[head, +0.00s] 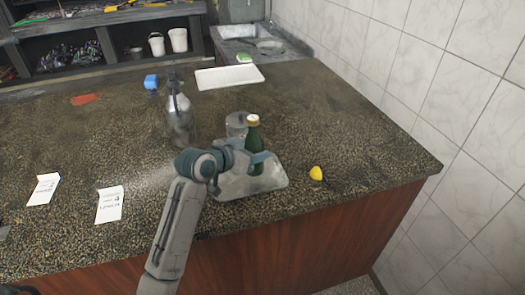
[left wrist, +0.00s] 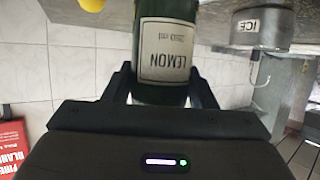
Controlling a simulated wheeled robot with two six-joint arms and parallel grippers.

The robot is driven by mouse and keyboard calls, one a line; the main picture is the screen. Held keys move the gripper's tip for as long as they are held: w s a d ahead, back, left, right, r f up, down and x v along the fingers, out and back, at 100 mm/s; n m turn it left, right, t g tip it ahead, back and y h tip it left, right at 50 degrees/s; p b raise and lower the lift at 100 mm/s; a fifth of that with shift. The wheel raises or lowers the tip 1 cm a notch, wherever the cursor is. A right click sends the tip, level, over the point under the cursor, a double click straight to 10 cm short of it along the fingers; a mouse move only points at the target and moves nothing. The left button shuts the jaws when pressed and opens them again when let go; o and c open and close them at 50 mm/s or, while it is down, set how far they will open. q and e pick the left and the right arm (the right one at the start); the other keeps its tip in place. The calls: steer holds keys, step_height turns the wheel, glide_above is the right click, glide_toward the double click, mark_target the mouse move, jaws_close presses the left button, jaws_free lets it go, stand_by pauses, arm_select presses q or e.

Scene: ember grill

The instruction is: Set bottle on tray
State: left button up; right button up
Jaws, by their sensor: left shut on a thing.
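The green bottle (head: 254,148) with a pale cap stands upright at the front right of the counter. Its white LEMON label (left wrist: 165,52) shows in the left wrist view, upside down. My left gripper (head: 256,158) is shut on the bottle, with a finger on each side of it. A light grey tray (head: 268,184) lies on the counter under the gripper and bottle, partly hidden by my arm. I cannot tell whether the bottle's base touches the tray.
A metal ICE container (head: 236,124) stands just behind the bottle and shows in the left wrist view (left wrist: 268,28). A lemon (head: 316,173) lies right of the tray. A glass bottle (head: 179,115), cards (head: 110,205) and a white board (head: 229,77) are elsewhere on the counter.

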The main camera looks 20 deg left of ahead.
mark_target(261, 146)
arm_select(q)
steer(key=w+d, duration=0.1)
steer(key=w, duration=0.1)
steer(key=shift+w+d+p, duration=0.3)
steer(key=shift+w+d, duration=0.05)
steer(key=f, duration=0.1)
steer(key=f+p, duration=0.1)
steer(key=shift+w+d+f, duration=0.15)
steer(key=shift+w+f, duration=0.1)
steer(key=shift+f, duration=0.6)
arm_select(e)
steer(key=shift+s+d+r, duration=0.15)
steer(key=shift+s+r, duration=0.2)
steer(key=shift+r, duration=0.3)
steer(key=shift+s+d+r, duration=0.15)
steer(key=shift+s+r, duration=0.2)
steer(key=shift+r, duration=0.25)
steer(key=shift+a, duration=0.1)
